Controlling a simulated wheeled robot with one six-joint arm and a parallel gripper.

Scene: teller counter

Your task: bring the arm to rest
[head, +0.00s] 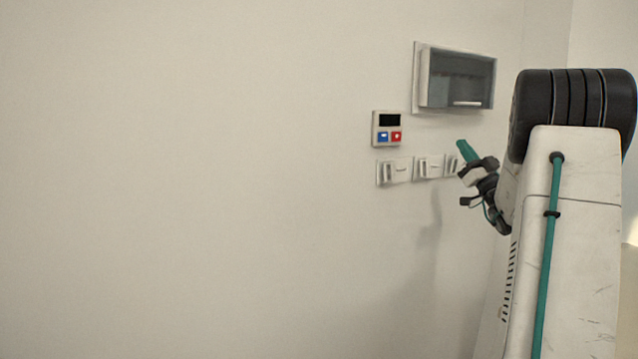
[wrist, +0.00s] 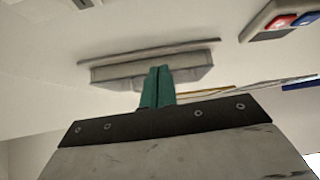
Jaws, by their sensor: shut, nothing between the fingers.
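My gripper (head: 461,146) is at the right in the head view, at the end of my raised arm. Its green fingers point up and to the left, in front of the wall near a row of small wall plates. In the wrist view my gripper (wrist: 157,72) shows two green fingers pressed together with nothing between them. Whether the fingertips touch anything cannot be told from these views.
A grey wall box with a dark window (head: 458,78) is above my gripper. A keypad with blue and red buttons (head: 387,129) is to its left, also in the wrist view (wrist: 284,20). Switch plates (head: 397,171) sit below. The wall at left is bare.

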